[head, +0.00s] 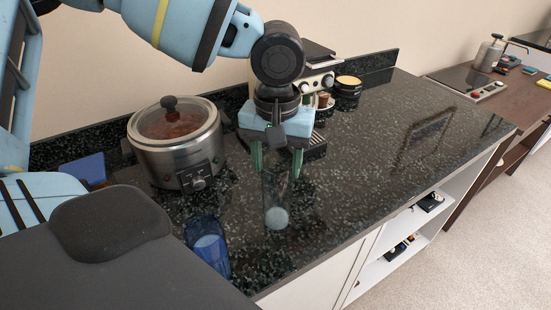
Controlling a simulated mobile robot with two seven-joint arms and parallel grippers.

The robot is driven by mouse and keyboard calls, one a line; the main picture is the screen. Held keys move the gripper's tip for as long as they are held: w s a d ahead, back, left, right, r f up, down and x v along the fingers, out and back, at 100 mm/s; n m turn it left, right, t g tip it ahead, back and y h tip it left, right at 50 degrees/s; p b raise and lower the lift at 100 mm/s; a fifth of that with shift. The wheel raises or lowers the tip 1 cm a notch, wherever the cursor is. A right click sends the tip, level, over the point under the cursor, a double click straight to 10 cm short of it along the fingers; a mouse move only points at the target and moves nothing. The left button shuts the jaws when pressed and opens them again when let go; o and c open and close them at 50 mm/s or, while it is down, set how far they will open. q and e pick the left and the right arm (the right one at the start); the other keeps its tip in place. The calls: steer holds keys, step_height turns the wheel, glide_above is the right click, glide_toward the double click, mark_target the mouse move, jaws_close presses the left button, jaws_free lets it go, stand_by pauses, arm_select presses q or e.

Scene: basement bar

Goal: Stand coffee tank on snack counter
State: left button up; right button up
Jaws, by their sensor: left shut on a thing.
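My left gripper (277,160) points down over the dark speckled counter (375,150), its fingers shut on a clear, see-through container (275,195). This looks like the coffee tank. It is upright, with a pale round bottom low over or on the counter; I cannot tell whether it touches. A coffee machine (318,80) stands behind the gripper, partly hidden by it. I cannot tell which surface is the snack counter; a brown counter (455,92) stands at the far right. My right gripper is not in view.
A steel slow cooker (178,150) with a glass lid stands left of the gripper. A blue glass (208,247) stands near the front edge. A dark jar (347,88) stands by the coffee machine. The counter's right part is clear. Open shelves (405,240) lie below.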

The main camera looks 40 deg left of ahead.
arm_select(q)
steer(key=shift+f, duration=0.15)
steer(key=o, duration=1.4)
steer(key=shift+c, duration=0.2)
step_height(320, 180, up, 12)
steer(key=shift+r, duration=0.2)
